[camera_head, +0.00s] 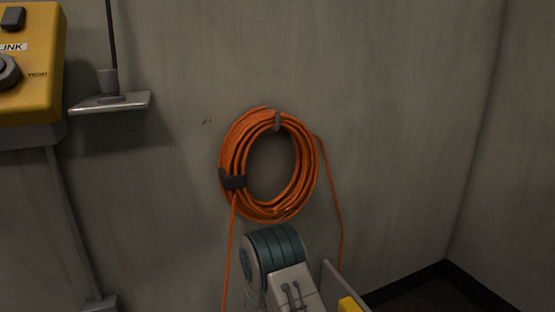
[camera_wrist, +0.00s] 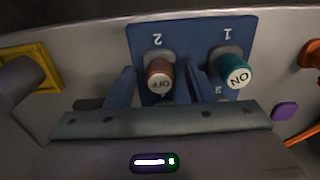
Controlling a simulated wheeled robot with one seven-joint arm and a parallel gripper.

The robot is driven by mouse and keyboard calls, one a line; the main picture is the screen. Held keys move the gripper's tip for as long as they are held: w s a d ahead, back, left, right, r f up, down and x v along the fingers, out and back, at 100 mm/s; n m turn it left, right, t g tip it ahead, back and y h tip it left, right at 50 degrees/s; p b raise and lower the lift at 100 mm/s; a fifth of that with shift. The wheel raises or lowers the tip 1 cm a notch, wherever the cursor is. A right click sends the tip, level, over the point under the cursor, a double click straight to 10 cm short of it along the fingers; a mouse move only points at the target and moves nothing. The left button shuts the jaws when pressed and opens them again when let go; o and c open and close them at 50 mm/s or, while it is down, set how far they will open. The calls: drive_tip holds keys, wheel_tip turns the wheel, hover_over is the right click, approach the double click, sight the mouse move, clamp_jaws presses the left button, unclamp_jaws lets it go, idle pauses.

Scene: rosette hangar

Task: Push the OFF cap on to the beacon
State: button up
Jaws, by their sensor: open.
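In the wrist view the OFF cap (camera_wrist: 160,76), reddish brown with a pale end marked OFF upside down, sits on a blue plate (camera_wrist: 190,30) at the number 2. A teal ON cap (camera_wrist: 234,72) sits at the number 1, to its right. My gripper (camera_wrist: 160,70) is open, with one blue finger at each side of the OFF cap in the picture. I cannot tell whether the fingers touch it. I cannot pick out the beacon for sure in either view. The head view shows neither my fingers nor the caps.
In the wrist view a dark cylinder (camera_wrist: 18,80) and yellow frame (camera_wrist: 42,68) are at left; a purple patch (camera_wrist: 285,110) is at right. In the head view an orange cable coil (camera_head: 234,150) hangs on the wall; a yellow box (camera_head: 35,75) and small shelf (camera_head: 125,103) are at left.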

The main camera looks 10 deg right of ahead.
idle(0.6)
clamp_jaws()
drive_tip(key=shift+r, duration=0.1)
drive_tip(key=shift+r+p, duration=2.2)
drive_tip(key=shift+r, duration=0.75)
drive_tip(key=w+d+r+m, duration=0.6)
drive_tip(key=w+d+r, duration=0.1)
drive_tip(key=w+r, duration=0.45)
drive_tip(key=shift+w+d+f, duration=0.1)
drive_tip(key=shift+f, duration=1.5)
drive_tip(key=shift+w+f, duration=0.1)
drive_tip(key=shift+f, duration=1.45)
